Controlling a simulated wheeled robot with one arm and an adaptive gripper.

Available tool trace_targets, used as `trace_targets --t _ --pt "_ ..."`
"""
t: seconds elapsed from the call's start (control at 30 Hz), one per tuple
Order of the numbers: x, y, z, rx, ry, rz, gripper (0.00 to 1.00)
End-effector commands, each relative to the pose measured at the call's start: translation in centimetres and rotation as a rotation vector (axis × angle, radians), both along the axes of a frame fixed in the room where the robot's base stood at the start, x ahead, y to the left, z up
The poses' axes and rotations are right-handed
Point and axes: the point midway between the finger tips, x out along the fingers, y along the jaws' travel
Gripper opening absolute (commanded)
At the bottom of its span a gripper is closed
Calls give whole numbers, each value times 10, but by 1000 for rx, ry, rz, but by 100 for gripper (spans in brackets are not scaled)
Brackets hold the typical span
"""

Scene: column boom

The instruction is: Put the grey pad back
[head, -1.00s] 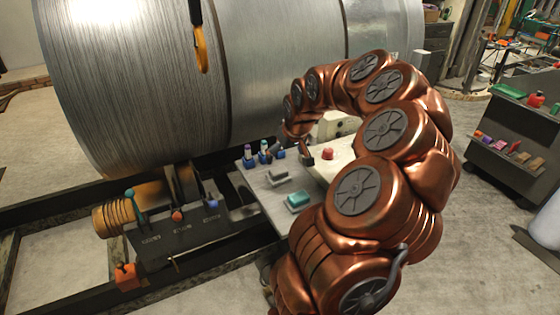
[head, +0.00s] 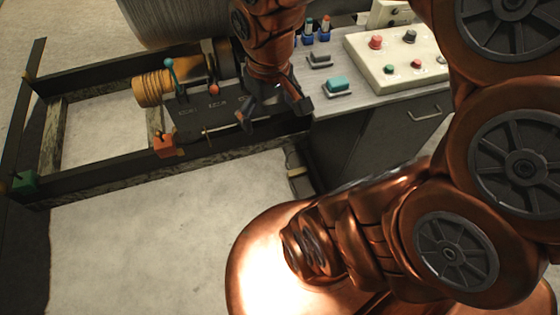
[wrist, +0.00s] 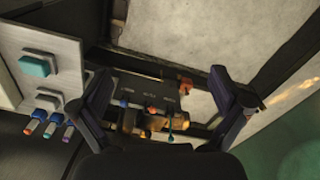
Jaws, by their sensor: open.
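The grey pad (head: 319,58) looks like a low dark grey block on a paler plate on the bench, just behind the teal pad (head: 337,82). In the wrist view the grey pad (wrist: 47,102) and the teal pad (wrist: 34,65) are at the left, outside the jaws. My gripper (head: 273,112) is open and empty, pointing down over the front of the dark lever panel (head: 205,110), left of the bench. In the wrist view, its spread fingers (wrist: 160,80) frame the panel and levers below. My arm hides part of the panel.
The bench (head: 375,98) also carries a cream button box (head: 395,72) and several coloured-tip bottles in blue holders (head: 308,34). Levers with teal and red-orange knobs (head: 214,90) rise from the panel. An orange block (head: 164,145) sits on the dark frame. Open floor lies in front.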

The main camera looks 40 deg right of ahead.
Motion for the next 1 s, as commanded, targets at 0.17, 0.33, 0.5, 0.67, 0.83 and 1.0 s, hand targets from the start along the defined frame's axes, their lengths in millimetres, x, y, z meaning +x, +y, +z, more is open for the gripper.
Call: trace_targets --t 0.17,0.33,0.5,0.67,0.83,1.0 --pt "-61 20 -9 2 102 -3 100" --pt "-95 31 -15 5 155 -21 100" --pt "-102 34 -16 7 164 -26 100" --pt "-101 33 -16 9 165 -27 100" --pt "-101 33 -16 9 165 -26 94" --pt "-101 32 -16 9 165 -25 76"
